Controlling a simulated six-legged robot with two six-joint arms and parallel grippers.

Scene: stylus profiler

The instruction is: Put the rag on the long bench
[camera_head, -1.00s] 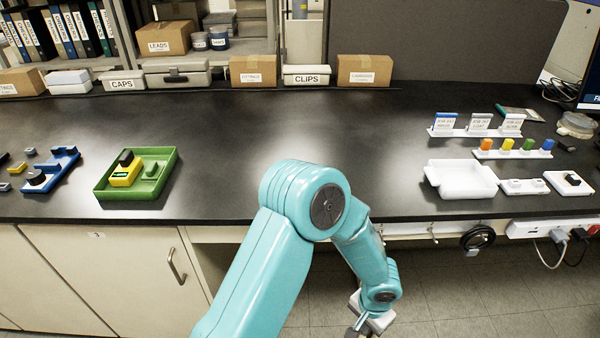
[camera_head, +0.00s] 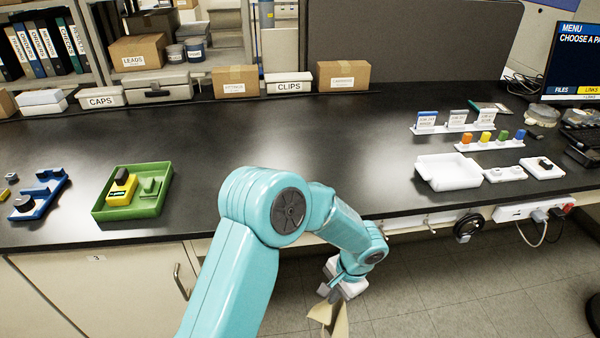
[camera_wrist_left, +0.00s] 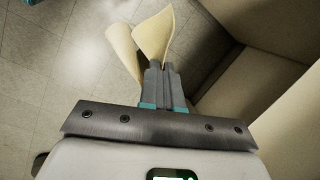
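My left gripper (camera_head: 336,292) hangs below the front edge of the bench in the head view, pointing down over the floor. It is shut on a tan rag (camera_head: 338,322), whose lower part runs out of the picture. In the left wrist view the left gripper's fingers (camera_wrist_left: 161,66) are together on the rag (camera_wrist_left: 152,38), which fans out folded beyond the tips. The long bench (camera_head: 330,140) has a black top and spans the head view, higher than the gripper. My right gripper is not in view.
A green tray (camera_head: 154,208) with a yellow device stands on the left. A white open box (camera_head: 455,182), sign holders (camera_head: 455,128) and coloured pieces (camera_head: 490,147) stand on the right. Labelled boxes (camera_head: 343,77) line the back. The middle of the bench top is clear.

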